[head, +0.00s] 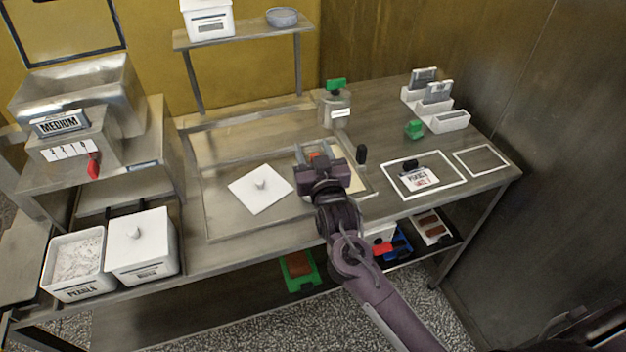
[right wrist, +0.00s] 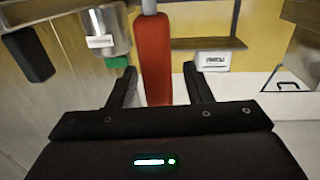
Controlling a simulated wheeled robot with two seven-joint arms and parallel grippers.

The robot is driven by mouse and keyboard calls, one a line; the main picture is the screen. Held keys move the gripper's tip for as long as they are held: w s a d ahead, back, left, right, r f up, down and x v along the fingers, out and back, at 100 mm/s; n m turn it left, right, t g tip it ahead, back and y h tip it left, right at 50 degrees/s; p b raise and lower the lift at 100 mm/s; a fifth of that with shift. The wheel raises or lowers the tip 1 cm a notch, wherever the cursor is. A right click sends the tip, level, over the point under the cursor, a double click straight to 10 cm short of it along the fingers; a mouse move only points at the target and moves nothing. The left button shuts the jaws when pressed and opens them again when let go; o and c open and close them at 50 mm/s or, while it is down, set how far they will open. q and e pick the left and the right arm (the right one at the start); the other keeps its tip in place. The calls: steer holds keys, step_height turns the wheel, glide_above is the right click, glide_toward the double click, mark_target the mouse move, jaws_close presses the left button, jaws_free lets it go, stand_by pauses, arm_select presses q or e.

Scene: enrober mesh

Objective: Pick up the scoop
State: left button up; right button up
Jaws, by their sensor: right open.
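A red handle (right wrist: 152,58), which looks like the scoop's, stands between the two fingers of my right gripper (right wrist: 158,84) in the right wrist view. The fingers are apart, with a gap visible on both sides of the handle. In the head view my right gripper (head: 321,172) is over the worktable, and a bit of red (head: 316,155) shows just beyond it in a shallow pan (head: 303,150). The gripper hides most of the pan and the rest of the scoop. My left gripper is not in view.
A black upright handle (head: 361,153) is close to the right of my right gripper. A white lid (head: 262,190) lies to the left. White-framed mats (head: 437,190) lie to the right. A shelf (head: 243,37) stands behind.

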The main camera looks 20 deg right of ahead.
steer(key=shift+w, duration=0.3)
jaws_close()
